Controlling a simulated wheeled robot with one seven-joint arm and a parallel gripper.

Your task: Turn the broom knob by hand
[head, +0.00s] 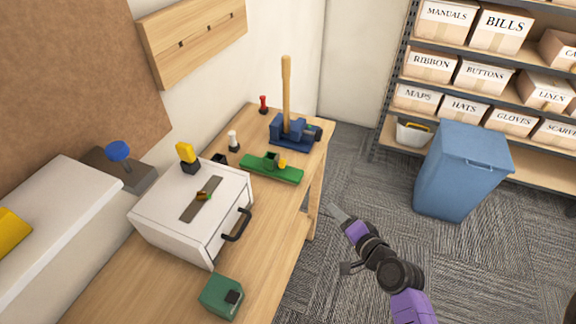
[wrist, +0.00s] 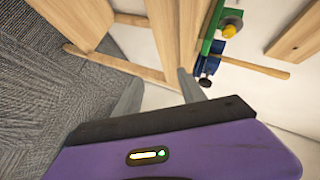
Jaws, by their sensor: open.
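The upright wooden broom handle (head: 287,85) stands in a blue clamp (head: 290,133) at the far end of the workbench. A dark round knob (head: 315,132) sits on the clamp's right side. In the wrist view the blue clamp (wrist: 214,62), the black knob (wrist: 204,82) and the broom handle (wrist: 262,69) appear at upper right, turned sideways. My gripper (wrist: 158,78) is open and empty, its two grey fingers apart. In the head view it is over the floor, right of the bench, apart from the knob.
A white drawer unit (head: 165,215) with a black handle and a green box (head: 221,296) are nearer. A blue bin (head: 462,170) and shelves (head: 430,116) stand right. The carpet between is clear.

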